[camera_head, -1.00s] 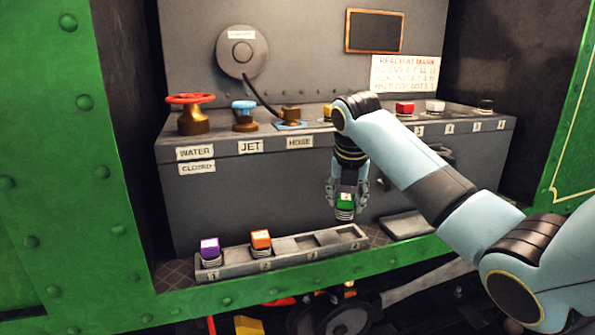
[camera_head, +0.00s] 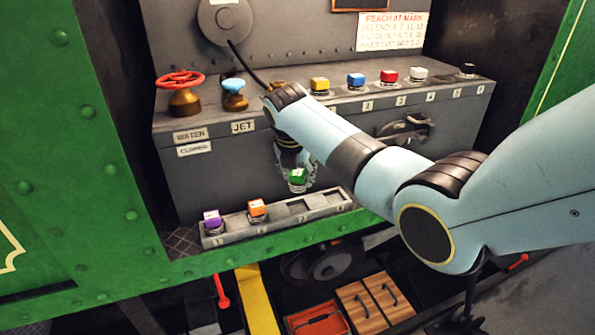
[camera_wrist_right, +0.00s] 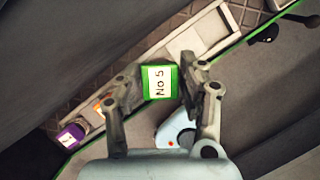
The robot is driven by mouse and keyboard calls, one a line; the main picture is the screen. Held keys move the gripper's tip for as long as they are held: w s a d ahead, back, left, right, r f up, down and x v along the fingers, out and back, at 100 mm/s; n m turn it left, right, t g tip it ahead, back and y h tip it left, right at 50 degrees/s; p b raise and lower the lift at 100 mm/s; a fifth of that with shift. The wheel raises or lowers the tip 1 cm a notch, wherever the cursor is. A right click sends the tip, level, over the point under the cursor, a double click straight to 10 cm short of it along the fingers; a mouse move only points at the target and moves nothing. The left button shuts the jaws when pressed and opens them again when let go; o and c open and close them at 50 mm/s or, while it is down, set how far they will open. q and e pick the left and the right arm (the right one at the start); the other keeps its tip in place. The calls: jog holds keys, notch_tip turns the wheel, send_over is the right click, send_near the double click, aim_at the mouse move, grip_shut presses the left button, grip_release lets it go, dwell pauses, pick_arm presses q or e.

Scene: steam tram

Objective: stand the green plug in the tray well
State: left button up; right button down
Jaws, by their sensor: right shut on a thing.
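The green plug (camera_head: 297,177) is held upright between the fingers of my right gripper (camera_head: 296,182), above the tray (camera_head: 270,228). In the right wrist view the green plug (camera_wrist_right: 159,82) shows its top label "No 5" between the two fingers. The tray is a long grey strip with a row of wells. A purple plug (camera_head: 212,219) stands in the well at the left end and an orange plug (camera_head: 257,209) in the one beside it. The two wells to the right (camera_head: 324,200) look empty. My left gripper is not in view.
Yellow (camera_head: 319,86), blue (camera_head: 356,80), red (camera_head: 389,76) and white (camera_head: 418,73) plugs stand on the ledge behind. A red handwheel valve (camera_head: 180,84) and a blue-topped valve (camera_head: 233,92) are at the left. A dark handle (camera_head: 405,128) sticks out of the box front.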

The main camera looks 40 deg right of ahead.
aim_at(298, 192)
jog(key=shift+f+b, duration=1.85)
jog(key=shift+b, duration=0.35)
jog(key=shift+f+b, duration=0.6)
jog(key=shift+f, duration=0.7)
grip_release()
jog(key=shift+r, duration=0.15)
jog(key=shift+r+p, duration=1.15)
jog(key=shift+p, duration=0.4)
